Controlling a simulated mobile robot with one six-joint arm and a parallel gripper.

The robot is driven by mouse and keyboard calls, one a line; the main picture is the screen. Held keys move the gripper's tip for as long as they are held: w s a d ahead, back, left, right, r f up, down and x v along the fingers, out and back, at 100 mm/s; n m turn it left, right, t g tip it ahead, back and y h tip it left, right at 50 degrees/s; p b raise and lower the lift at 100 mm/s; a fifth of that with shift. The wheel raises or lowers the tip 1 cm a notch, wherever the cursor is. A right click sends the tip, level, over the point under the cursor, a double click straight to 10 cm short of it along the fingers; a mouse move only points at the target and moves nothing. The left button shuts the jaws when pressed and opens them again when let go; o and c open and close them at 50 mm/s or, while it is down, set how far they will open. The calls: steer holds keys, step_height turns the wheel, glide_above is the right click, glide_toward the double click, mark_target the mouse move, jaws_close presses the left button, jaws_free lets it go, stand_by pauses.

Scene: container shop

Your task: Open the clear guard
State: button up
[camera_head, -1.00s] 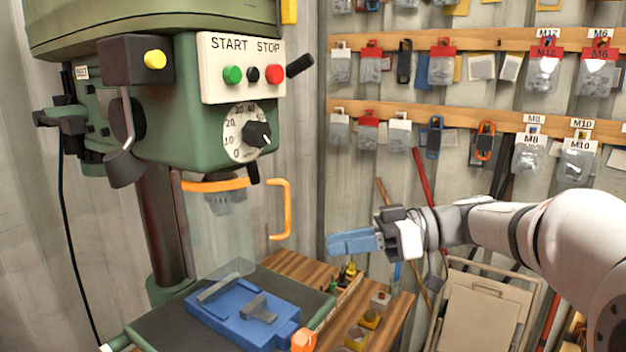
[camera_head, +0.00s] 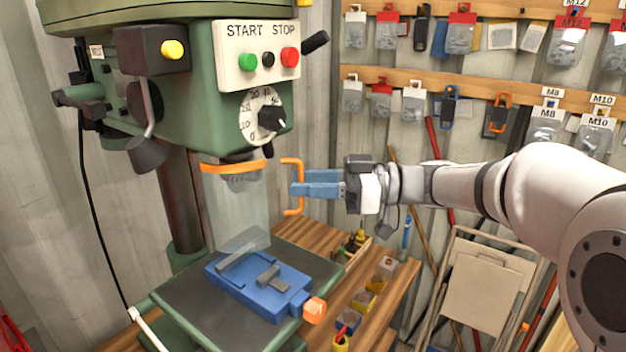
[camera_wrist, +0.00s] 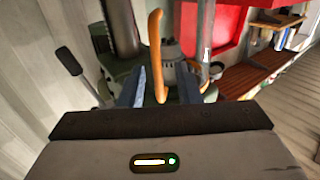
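The clear guard (camera_head: 236,212) hangs below the green drill head, under an orange band (camera_head: 233,167). It looks closed in front of the spindle. Its orange handle (camera_head: 299,168) stands upright at the right side. My gripper (camera_head: 298,189) reaches in from the right with its blue fingers at the handle. In the wrist view the handle (camera_wrist: 156,55) runs between the two separated fingers (camera_wrist: 162,90), with a gap visible on both sides. The fingers are open around the handle and not closed on it.
A blue vise (camera_head: 255,287) with an orange end sits on the drill table (camera_head: 190,300) below. A wooden bench (camera_head: 385,310) with small bins is at the lower right. Hanging packs fill the back wall. A folded chair (camera_head: 485,285) leans behind my arm.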

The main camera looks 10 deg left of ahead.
steer(key=shift+c, duration=0.4)
jaws_close()
